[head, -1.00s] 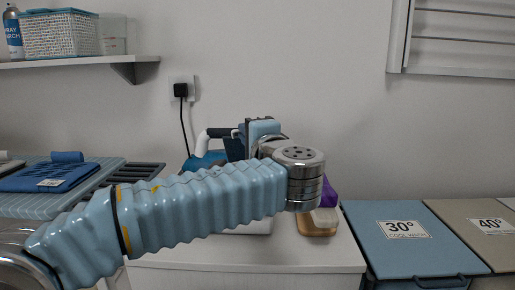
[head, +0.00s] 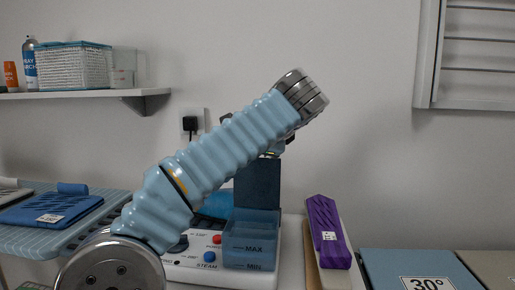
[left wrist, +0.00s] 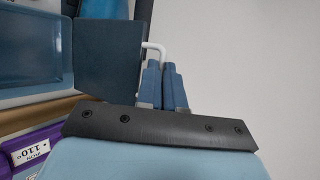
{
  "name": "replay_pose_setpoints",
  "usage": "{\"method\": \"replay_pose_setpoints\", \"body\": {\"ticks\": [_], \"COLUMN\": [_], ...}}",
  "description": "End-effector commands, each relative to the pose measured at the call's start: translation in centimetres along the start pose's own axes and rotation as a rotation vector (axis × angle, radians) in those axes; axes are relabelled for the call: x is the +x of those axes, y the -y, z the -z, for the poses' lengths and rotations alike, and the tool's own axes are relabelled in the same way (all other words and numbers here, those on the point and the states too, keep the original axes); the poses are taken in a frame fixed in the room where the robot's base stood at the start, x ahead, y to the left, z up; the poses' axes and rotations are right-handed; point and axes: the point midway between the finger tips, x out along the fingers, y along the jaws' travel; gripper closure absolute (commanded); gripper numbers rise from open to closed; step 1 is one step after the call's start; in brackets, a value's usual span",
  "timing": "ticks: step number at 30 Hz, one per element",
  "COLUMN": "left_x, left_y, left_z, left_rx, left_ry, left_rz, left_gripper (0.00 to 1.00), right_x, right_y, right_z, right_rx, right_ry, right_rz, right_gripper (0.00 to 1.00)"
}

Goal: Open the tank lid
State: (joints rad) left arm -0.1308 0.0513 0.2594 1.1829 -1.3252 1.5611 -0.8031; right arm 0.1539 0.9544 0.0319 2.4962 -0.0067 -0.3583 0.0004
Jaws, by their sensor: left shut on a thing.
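The water tank (head: 250,245) is a translucent blue box marked MAX and MIN on the front of the steam station. Its dark blue lid (head: 257,183) stands upright at the tank's back edge, so the tank is open on top. In the left wrist view the lid (left wrist: 108,60) is a flat dark panel beside the open tank (left wrist: 30,40). In the head view my arm mostly hides this gripper. My right gripper is not in view.
The white steam station (head: 215,272) has red and blue knobs. An ironing board with a folded blue cloth (head: 50,207) is at left. A blue 30° bin lid (head: 400,268) is at right. A shelf (head: 85,95) hangs above left.

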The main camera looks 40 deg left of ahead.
Motion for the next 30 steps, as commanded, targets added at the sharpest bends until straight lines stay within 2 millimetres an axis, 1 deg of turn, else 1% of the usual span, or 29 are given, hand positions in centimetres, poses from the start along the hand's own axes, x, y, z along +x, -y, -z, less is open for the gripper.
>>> {"method": "replay_pose_setpoints", "body": {"ticks": [1,4,20,21,25,26,30], "left_x": [-0.22,0.06,0.34,0.34,0.41,0.44,0.54], "left_y": [0.84,1.07,1.33,1.33,1.25,1.22,1.06], "left_z": [-0.18,-0.09,-0.14,-0.14,-0.09,-0.07,0.02], "left_rx": [-0.008,0.002,0.007,0.006,0.008,0.009,0.012], "left_ry": [-0.006,-0.006,-0.005,-0.005,-0.005,-0.004,-0.003], "left_rz": [0.005,-0.017,-0.039,-0.039,-0.041,-0.042,-0.046], "left_gripper": [1.00,1.00,1.00,0.90,0.70,0.69,0.69], "right_x": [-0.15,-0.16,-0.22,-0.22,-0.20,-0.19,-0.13], "right_y": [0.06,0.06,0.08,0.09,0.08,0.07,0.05], "right_z": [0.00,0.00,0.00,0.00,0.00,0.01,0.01], "right_rx": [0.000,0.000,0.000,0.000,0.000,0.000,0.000], "right_ry": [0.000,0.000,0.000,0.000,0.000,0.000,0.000], "right_rz": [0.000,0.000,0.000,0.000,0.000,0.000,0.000], "right_gripper": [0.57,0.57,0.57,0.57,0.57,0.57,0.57]}}
